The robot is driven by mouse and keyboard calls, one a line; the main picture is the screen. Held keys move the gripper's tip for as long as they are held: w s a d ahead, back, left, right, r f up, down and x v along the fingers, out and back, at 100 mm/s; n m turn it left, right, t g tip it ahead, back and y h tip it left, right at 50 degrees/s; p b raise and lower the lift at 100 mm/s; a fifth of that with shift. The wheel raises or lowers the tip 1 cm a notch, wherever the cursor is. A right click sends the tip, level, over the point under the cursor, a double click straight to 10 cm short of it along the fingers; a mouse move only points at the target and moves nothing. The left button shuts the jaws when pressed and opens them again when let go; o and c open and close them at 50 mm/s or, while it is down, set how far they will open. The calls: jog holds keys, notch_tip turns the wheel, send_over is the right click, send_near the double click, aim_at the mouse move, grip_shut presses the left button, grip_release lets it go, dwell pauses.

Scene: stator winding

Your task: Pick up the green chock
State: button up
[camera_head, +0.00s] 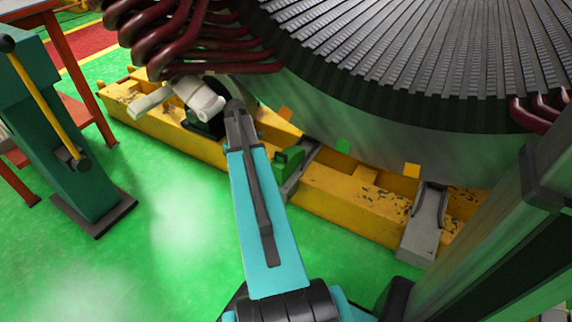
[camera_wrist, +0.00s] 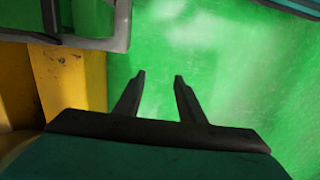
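A small green block, which looks like the green chock (camera_head: 289,160), sits at the near edge of the yellow beam, beside a grey bracket, in the head view. I cannot make it out for certain in the wrist view. My gripper is open and empty in the wrist view (camera_wrist: 159,77), its two dark fingers apart above green floor. In the head view my wrist is up and left of the chock, close to the beam, and the fingertips cannot be made out there.
The yellow beam (camera_head: 335,199) runs under the large stator (camera_head: 420,120); it also shows at left in the wrist view (camera_wrist: 75,75). Dark red coil ends (camera_head: 180,45) hang close above my wrist. A grey bracket (camera_head: 424,222) stands at right.

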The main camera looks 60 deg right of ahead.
notch_tip(320, 180, up, 14)
send_over(281, 153)
jog(key=shift+w+f+t+h, duration=0.1)
jog(key=shift+f+t+h, duration=0.2)
jog(key=shift+h, duration=0.1)
jog(key=shift+f, duration=0.1)
jog(key=shift+f+b, duration=1.65)
jog(key=shift+f, duration=2.5)
jog(key=shift+a+f+b, duration=0.1)
jog(key=shift+f+b, duration=1.7)
jog(key=shift+f, duration=0.85)
jog(key=shift+c, duration=0.2)
grip_shut()
